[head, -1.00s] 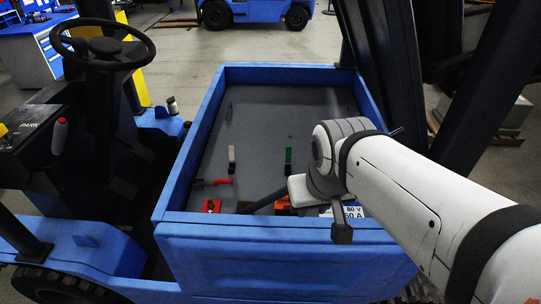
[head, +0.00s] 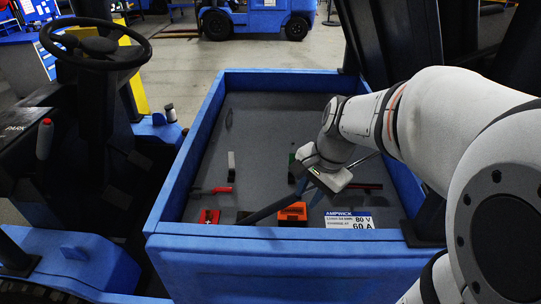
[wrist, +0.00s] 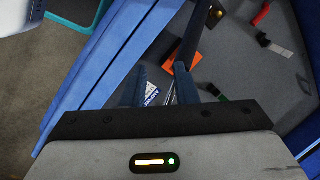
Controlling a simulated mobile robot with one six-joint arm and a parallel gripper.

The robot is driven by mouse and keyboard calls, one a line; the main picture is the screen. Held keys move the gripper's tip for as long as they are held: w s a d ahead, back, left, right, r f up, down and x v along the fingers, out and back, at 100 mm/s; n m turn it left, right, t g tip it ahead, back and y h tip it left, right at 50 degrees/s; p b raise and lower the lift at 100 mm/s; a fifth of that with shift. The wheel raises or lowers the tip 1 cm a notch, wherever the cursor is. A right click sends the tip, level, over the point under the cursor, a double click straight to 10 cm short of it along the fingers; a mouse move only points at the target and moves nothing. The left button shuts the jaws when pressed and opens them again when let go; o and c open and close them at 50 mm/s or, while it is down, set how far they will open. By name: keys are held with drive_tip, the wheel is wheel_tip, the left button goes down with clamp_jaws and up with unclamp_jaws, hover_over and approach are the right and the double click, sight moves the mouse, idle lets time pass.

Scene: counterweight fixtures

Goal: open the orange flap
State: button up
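The orange flap (head: 293,214) is near the front wall of the blue tray, beside a dark cable, and its lid looks down. In the wrist view the orange part (wrist: 196,62) lies beyond the fingers, partly hidden by a dark bar. My gripper (head: 311,194) hangs above the tray, up and to the right of the orange flap in the head view, apart from it.
The tray's rear floor is clear.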

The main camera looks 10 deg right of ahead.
sight(295, 212)
drive_tip(key=w+f+m+b, duration=0.1)
drive_tip(key=w+f+m, duration=0.1)
drive_tip(key=f+m, duration=0.1)
drive_tip(key=w+d+f+m+y+b, duration=0.1)
drive_tip(key=w+f+m, duration=0.2)
drive_tip(key=w+d+f+m+y+b, duration=0.1)
drive_tip(key=w+f+m, duration=0.1)
drive_tip(key=f+m, duration=0.1)
drive_tip(key=shift+w+d+f+g, duration=0.25)
drive_tip(key=shift+w+f+g, duration=0.1)
drive_tip(key=shift+f, duration=0.2)
drive_tip(key=x, duration=0.7)
drive_tip(key=shift+a+b, duration=0.1)
drive_tip(key=shift+b, duration=0.2)
clamp_jaws()
drive_tip(key=shift+r, duration=0.1)
